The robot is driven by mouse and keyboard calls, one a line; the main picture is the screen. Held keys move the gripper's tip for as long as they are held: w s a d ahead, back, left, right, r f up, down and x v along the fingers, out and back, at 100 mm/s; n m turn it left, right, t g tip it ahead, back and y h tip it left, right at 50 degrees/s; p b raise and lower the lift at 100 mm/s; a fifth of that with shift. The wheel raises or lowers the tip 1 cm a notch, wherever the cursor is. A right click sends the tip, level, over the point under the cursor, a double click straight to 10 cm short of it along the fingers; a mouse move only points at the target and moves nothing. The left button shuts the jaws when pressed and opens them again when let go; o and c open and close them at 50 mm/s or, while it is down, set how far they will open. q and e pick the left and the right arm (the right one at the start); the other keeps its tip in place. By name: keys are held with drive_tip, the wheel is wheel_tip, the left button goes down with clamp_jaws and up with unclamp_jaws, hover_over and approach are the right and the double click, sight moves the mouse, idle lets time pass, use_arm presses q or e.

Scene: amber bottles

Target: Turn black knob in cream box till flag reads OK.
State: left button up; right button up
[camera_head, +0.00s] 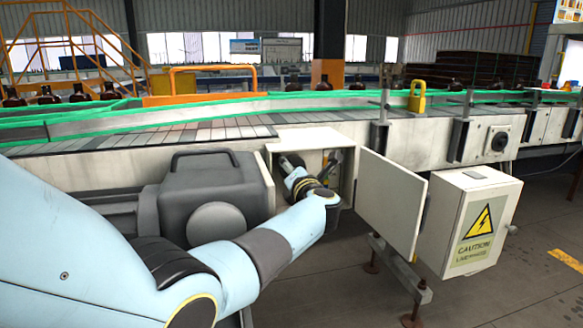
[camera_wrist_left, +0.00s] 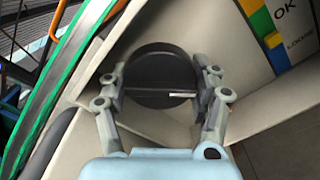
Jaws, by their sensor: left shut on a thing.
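The cream box (camera_head: 312,137) stands open at the front of the conveyor, its door (camera_head: 392,203) swung out to the right. My left arm reaches into it, and the left gripper (camera_head: 297,172) is partly hidden by the wrist. In the left wrist view the round black knob (camera_wrist_left: 160,62) sits between the two fingers of my left gripper (camera_wrist_left: 161,88), which is shut on its sides. A short white mark (camera_wrist_left: 182,95) shows on the knob. Beside it is a white strip (camera_wrist_left: 292,22) lettered OK and LOOSE, with blue, yellow and green blocks (camera_wrist_left: 262,22). My right gripper is out of view.
A grey machine housing (camera_head: 210,190) stands left of the box, close to my arm. A caution-marked box (camera_head: 480,225) stands right of the door. Green rails (camera_head: 200,108) and amber bottles (camera_head: 80,92) run along the conveyor behind. Floor is open at the lower right.

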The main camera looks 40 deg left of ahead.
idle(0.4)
use_arm(q)
drive_tip(key=o, duration=0.9)
drive_tip(key=v, duration=1.2)
drive_tip(key=s+d+f+m+h, duration=0.2)
drive_tip(key=s+f+m+h, duration=0.2)
drive_tip(key=s+f+m, duration=0.5)
drive_tip(key=s+d+f+m+h, duration=0.35)
drive_tip(key=f+m, duration=0.45)
drive_tip(key=f, duration=0.6)
drive_tip(key=s+d+f+m+h, duration=0.2)
drive_tip(key=s+f+m+h, duration=0.3)
drive_tip(key=f+m, duration=0.45)
drive_tip(key=s+f+m+g, duration=0.5)
drive_tip(key=s+f, duration=0.8)
drive_tip(key=s, duration=0.5)
drive_tip(key=s+a+f+m+g, duration=0.1)
drive_tip(key=s+f+g, duration=0.1)
drive_tip(key=s, duration=0.5)
drive_tip(key=s+a+f+m+g, duration=0.1)
drive_tip(key=s+a+m+g, duration=0.1)
drive_tip(key=s, duration=0.5)
drive_tip(key=s+a+f+m+g, duration=0.1)
drive_tip(key=s+a+f+m, duration=0.1)
drive_tip(key=s, duration=0.6)
drive_tip(key=shift+s+f+g+h, duration=0.1)
drive_tip(key=shift+f+g+h, duration=0.15)
drive_tip(key=shift+f+g, duration=0.15)
